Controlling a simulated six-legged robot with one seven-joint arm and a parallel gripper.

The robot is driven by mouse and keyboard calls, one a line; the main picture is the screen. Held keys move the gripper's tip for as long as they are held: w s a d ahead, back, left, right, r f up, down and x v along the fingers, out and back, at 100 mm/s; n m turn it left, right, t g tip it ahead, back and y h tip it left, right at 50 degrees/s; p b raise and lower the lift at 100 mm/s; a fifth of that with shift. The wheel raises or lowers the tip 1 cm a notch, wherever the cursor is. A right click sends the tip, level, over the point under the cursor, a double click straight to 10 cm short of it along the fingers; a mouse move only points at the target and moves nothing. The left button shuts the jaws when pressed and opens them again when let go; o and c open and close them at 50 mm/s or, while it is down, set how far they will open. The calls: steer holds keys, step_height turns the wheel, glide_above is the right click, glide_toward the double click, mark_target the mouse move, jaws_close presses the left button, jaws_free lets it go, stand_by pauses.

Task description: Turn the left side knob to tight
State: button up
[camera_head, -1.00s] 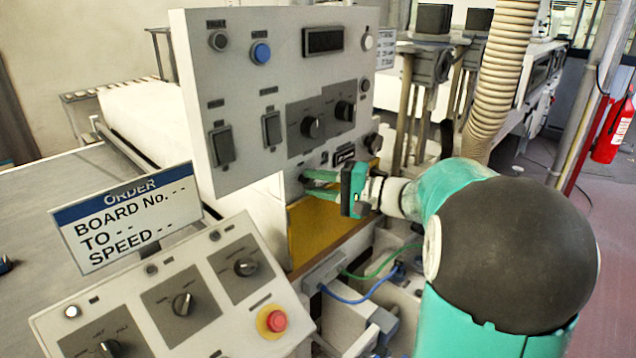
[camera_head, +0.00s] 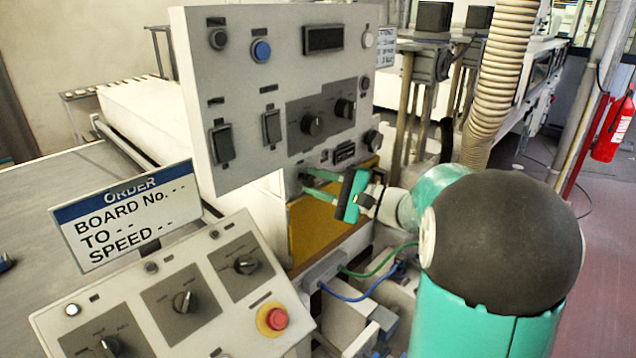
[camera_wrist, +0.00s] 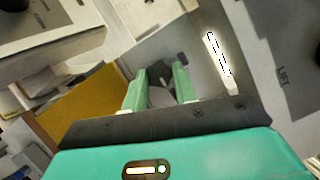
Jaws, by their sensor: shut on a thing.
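My gripper (camera_head: 306,183) is at the lower edge of the upright grey control panel, its green fingers reaching left from a tilted palm. In the wrist view, my gripper (camera_wrist: 160,84) has its two fingers on either side of a small grey rounded knob (camera_wrist: 160,97) and is shut on it. The knob is partly hidden by the fingers and palm, and its pointer and any tight marking cannot be read. In the head view the fingers mostly cover the knob.
The grey control panel (camera_head: 240,170) carries switches and knobs just above my gripper. A yellow plate (camera_head: 320,232) lies just below it. Green and blue cables (camera_head: 345,296) run lower down. A sloped console (camera_head: 215,250) with a red button (camera_head: 277,318) and an order sign (camera_head: 130,215) stand at left.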

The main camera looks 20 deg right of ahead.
steer(key=o, duration=1)
steer(key=v, duration=1.3)
steer(key=shift+s+d, duration=0.25)
steer(key=shift+s, duration=0.1)
